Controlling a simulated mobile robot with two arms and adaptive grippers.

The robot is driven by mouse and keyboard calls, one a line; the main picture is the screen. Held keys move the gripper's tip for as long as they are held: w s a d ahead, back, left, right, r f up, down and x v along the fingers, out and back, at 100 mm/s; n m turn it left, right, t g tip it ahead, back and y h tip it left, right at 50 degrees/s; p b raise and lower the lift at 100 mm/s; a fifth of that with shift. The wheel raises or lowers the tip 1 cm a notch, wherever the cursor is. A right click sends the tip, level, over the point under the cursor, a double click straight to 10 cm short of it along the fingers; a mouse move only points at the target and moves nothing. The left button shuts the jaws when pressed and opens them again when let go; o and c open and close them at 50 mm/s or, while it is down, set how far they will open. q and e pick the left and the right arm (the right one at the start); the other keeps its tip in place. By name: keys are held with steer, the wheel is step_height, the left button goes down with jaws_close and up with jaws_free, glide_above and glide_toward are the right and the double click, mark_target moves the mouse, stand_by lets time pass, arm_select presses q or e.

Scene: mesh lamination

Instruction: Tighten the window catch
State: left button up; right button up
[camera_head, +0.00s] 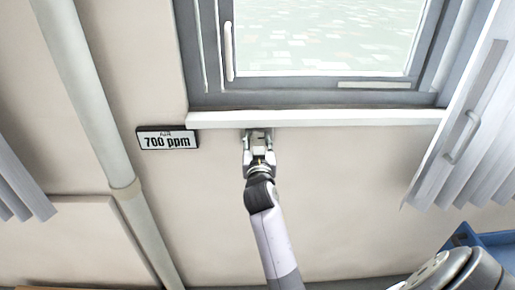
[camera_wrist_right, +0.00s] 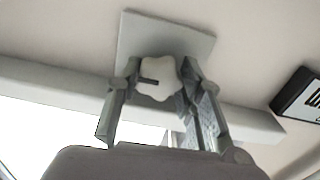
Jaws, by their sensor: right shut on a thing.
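The window catch shows in the right wrist view as a pale, lobed knob (camera_wrist_right: 158,78) with a dark slot-like mark, in front of a square light plate (camera_wrist_right: 168,38) on the wall. My right gripper (camera_wrist_right: 159,88) has its fingers on either side of the knob and is shut on it. In the head view my right gripper (camera_head: 258,143) reaches up to the wall just below the window sill and hides most of the catch. My left gripper is not in view.
The white sill (camera_head: 340,118) runs above my gripper, under the grey-framed window (camera_head: 320,97). Pale slats with a handle (camera_head: 461,138) and a blue crate (camera_head: 492,239) are at right.

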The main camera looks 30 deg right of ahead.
steer(key=shift+r+m, duration=0.1)
steer(key=shift+m, duration=0.2)
steer(key=o, duration=1.2)
steer(key=shift+c, duration=0.2)
